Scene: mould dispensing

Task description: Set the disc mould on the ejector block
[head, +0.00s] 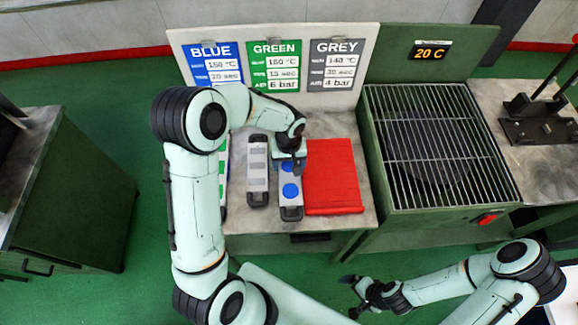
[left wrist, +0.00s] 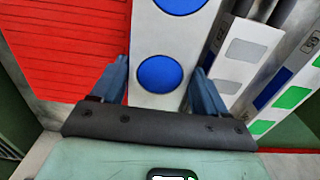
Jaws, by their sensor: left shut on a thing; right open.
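The disc mould (head: 291,203) is a long pale bar with blue round discs and a dark handle at its near end. It lies lengthwise beside the red mat in the head view. My left gripper (head: 291,166) is shut on it, over its far part. In the left wrist view the fingers of my left gripper (left wrist: 160,84) stand on either side of the disc mould (left wrist: 146,40), with a blue disc between them. My right gripper (head: 358,296) is open and empty, low over the green floor. I cannot make out the ejector block for certain.
A mould with grey squares (head: 258,185) lies left of the disc mould, and one with green squares (head: 223,185) is partly behind my left arm. The red mat (head: 345,185) is on the right. Further right are a grill (head: 440,140) and a black lever device (head: 537,125).

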